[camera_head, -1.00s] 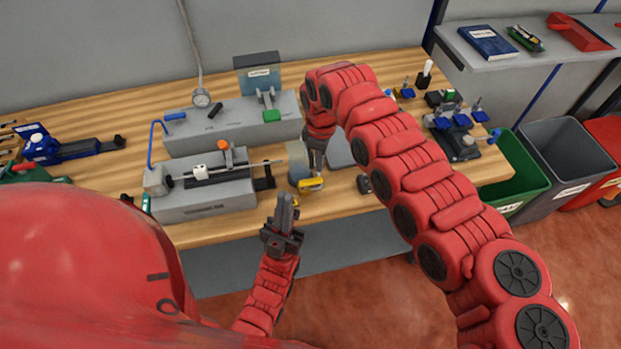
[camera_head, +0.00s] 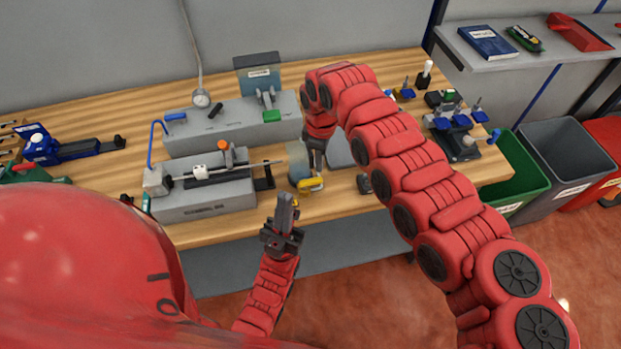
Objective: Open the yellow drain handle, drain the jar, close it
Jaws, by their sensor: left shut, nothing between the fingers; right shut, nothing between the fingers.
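The jar (camera_head: 298,160) stands near the front edge of the bench, right of the grey machine. The yellow drain handle (camera_head: 311,185) is low at the jar's front. My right gripper (camera_head: 317,163) is shut and points down close beside the jar, just above the handle; whether it touches the handle I cannot tell. My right arm hides part of the bench behind it. My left gripper (camera_head: 285,203) is shut and empty, pointing up in front of the bench edge, below and left of the handle. The liquid level in the jar is too small to tell.
The grey machine (camera_head: 205,203) with a rod and orange knob stands left of the jar. A longer grey unit (camera_head: 235,128) is behind it. Blue-topped tools (camera_head: 461,122) stand at the right, and bins (camera_head: 522,170) beyond the bench. Bare wood lies along the front edge.

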